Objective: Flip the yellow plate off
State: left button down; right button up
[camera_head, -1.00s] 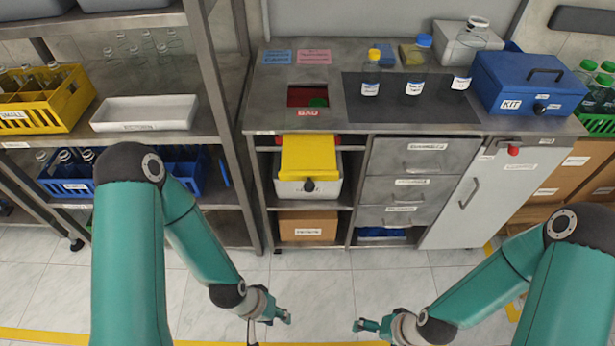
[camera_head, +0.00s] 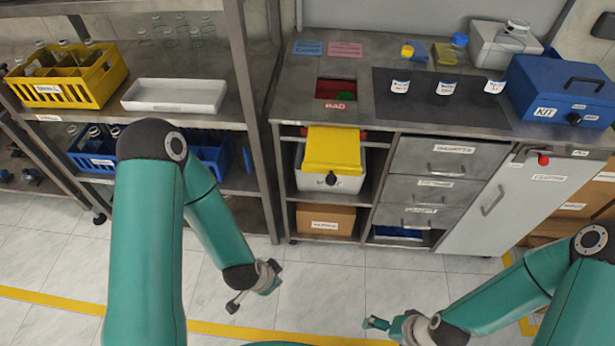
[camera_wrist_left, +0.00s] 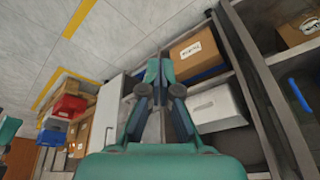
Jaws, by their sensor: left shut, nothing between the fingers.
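The yellow plate (camera_head: 333,150) sits at the top of the cabinet's open left bay, sloping over the front of a white bin (camera_head: 346,184). My left gripper (camera_head: 254,292) is in front of the cabinet, low and left of the plate, and touches nothing. In the left wrist view its fingers (camera_wrist_left: 158,72) are together and empty. My right gripper (camera_head: 374,323) is low at the right, well apart from the plate; its finger gap is unclear.
A cardboard box (camera_head: 325,221) sits on the shelf below the bin. Drawers (camera_head: 428,187) and a white door (camera_head: 499,202) are to the right. A shelf rack (camera_head: 262,120) stands at the left. The tiled floor (camera_head: 315,290) before the cabinet is clear.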

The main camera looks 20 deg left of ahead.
pick_arm(q)
jog(key=w+a+r+m+t+y+b, duration=0.55)
jog(key=w+r+m+b, duration=0.3)
jog(key=w+r, duration=0.2)
jog(key=s+d+r+m+t+h+b, duration=0.1)
jog(key=s+d+r+t+b, duration=0.2)
jog(key=d+r+b, duration=0.6)
notch_tip(320, 180, up, 2)
jog(key=shift+d+r+t+b, duration=0.1)
jog(key=shift+d+t+b, duration=0.25)
jog(key=shift+d+t, duration=0.75)
jog(key=shift+w+a, duration=0.1)
jog(key=shift+a, duration=0.1)
